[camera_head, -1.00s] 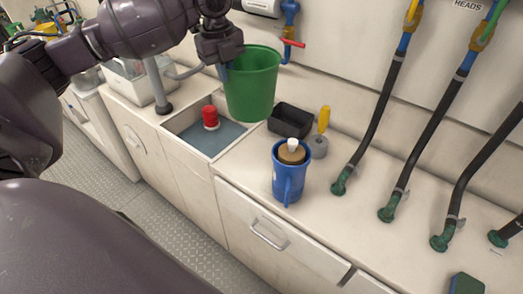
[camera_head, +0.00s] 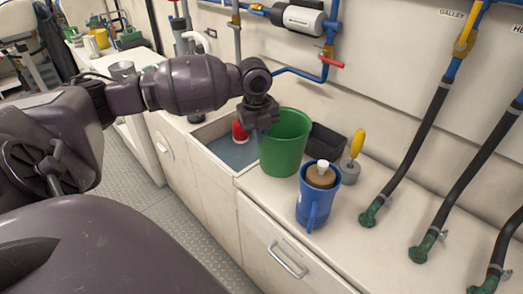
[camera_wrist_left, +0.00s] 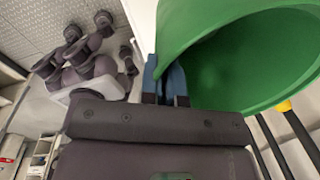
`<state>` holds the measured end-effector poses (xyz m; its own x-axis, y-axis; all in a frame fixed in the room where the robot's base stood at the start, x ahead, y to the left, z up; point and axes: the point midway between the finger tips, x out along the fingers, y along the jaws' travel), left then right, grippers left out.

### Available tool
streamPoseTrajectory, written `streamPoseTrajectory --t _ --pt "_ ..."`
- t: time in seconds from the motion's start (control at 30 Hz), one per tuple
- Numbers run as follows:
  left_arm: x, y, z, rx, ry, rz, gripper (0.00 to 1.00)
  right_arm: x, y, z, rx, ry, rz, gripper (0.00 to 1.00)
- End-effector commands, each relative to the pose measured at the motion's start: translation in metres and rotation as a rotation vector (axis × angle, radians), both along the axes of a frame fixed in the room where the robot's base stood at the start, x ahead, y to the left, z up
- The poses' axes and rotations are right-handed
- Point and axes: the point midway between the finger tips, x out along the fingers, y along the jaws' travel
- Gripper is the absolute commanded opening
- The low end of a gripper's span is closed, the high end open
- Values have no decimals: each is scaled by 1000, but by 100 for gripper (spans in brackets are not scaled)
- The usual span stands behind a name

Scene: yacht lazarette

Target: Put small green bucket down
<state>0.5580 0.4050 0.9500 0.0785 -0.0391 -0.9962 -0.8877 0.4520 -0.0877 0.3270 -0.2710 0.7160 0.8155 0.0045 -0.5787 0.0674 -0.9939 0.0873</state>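The small green bucket (camera_head: 285,148) is upright at the right edge of the sink, just left of a blue jug. In the head view its base appears at or very near the worktop; I cannot tell whether it touches. My left gripper (camera_head: 262,122) is at the bucket's left rim. In the left wrist view, the blue fingers of the left gripper (camera_wrist_left: 166,82) are closed on the rim of the bucket (camera_wrist_left: 245,60), whose open inside faces the camera. My right gripper is not in view.
The blue jug (camera_head: 312,205) with a brown, white-topped stopper stands close right of the bucket. A black tray (camera_head: 327,143) and a yellow-handled tool (camera_head: 355,150) are behind. The sink (camera_head: 225,150) holds a red-topped item (camera_head: 239,131). Hoses (camera_head: 415,140) rise at the right.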

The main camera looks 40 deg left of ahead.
Motion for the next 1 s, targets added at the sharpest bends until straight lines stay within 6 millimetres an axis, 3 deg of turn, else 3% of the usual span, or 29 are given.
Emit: streamPoseTrajectory --t 0.4,0.83,1.0 --pt "0 0 -55 -1 3 1 0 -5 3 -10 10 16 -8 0" --pt "0 0 -58 -1 -1 1 0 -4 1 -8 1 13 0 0" --pt "0 0 -58 0 0 0 28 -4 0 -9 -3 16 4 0"
